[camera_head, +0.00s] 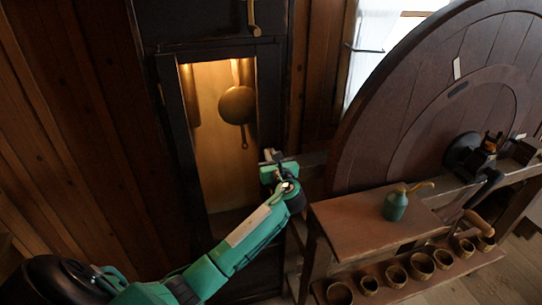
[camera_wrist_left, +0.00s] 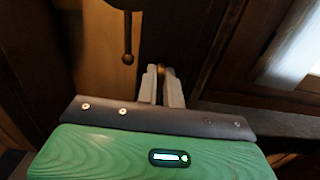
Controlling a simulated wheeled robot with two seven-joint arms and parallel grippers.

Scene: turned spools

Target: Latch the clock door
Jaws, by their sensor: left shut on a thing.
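The tall dark clock case (camera_head: 217,28) stands against the wood wall. Its door (camera_head: 172,98) is a dark frame around a lit opening, with a brass pendulum (camera_head: 238,105) behind it. The door looks closed or nearly so; I cannot tell whether it is latched. My left gripper (camera_head: 272,158) is at the door's right edge. In the left wrist view its two pale fingers (camera_wrist_left: 162,86) are shut on a small brass piece (camera_wrist_left: 161,71), mostly hidden between them. It may be the door's latch or knob. My right gripper is out of view.
A big dark wooden wheel (camera_head: 385,125) stands at right. Before it, a wooden bench (camera_head: 360,222) carries a green oil can (camera_head: 395,206). Several small round cups (camera_head: 396,275) line the lower shelf. A brass piece (camera_head: 253,18) hangs on the upper case.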

